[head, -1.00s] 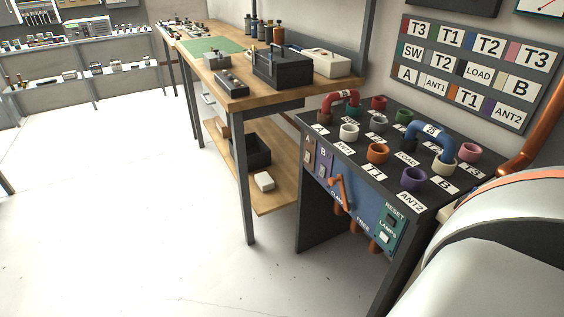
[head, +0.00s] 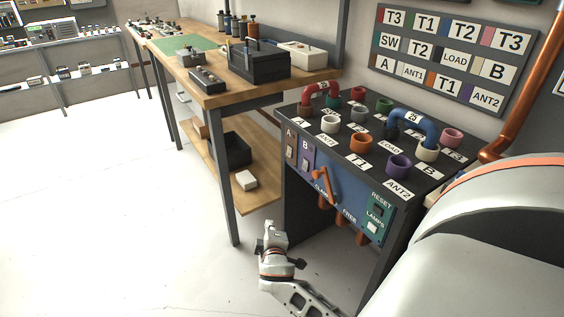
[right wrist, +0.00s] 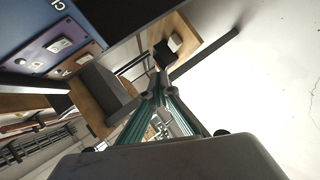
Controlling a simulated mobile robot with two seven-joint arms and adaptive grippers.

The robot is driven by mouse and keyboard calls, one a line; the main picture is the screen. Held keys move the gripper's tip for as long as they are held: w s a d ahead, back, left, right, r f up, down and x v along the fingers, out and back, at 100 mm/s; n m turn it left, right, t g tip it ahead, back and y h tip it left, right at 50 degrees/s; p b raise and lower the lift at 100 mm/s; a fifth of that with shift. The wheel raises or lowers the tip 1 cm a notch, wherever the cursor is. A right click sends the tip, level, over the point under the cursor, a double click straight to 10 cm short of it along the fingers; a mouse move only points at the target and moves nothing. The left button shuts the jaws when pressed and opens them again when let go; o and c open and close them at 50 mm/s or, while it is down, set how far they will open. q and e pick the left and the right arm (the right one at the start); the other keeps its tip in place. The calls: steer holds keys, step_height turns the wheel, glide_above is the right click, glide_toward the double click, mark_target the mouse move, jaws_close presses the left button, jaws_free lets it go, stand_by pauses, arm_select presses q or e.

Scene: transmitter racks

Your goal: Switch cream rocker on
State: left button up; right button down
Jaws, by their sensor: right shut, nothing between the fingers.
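The black console (head: 300,232) has a blue front panel with several small rockers. Pale rockers sit on the brown A plate (head: 290,150) and the purple B plate (head: 307,162). A white or cream rocker (head: 372,227) is under the LAMPS label, below the dark RESET one. Which is the cream rocker is hard to tell by colour. My right gripper (head: 268,230) is low, left of and in front of the console, clear of the panel. Its teal fingers meet, shut and empty, in the right wrist view (right wrist: 155,88). That view also shows the purple plate (right wrist: 58,45). My left gripper is out of view.
An orange lever (head: 322,183) juts from the panel, with orange handles below. Coloured sockets and two jumper handles, red and blue (head: 412,118), top the console. A wooden bench (head: 215,98) with a lower shelf stands behind left. The floor at left is clear.

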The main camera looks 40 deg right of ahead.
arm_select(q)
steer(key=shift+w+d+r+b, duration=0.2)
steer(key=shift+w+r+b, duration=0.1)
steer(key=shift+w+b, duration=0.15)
arm_select(e)
steer(key=w+d+r+h, duration=0.3)
steer(key=w+r, duration=0.1)
steer(key=r, duration=0.1)
steer(key=w+d+r+m+g+h, duration=0.1)
steer(key=w+d+r+h, duration=0.1)
steer(key=w+d+r, duration=0.2)
step_height(320, 180, up, 3)
steer(key=shift+d+f+g+h, duration=0.2)
steer(key=shift+d+g+h, duration=0.1)
steer(key=shift+h, duration=0.1)
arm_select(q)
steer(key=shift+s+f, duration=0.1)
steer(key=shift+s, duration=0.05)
arm_select(e)
steer(key=shift+w, duration=0.15)
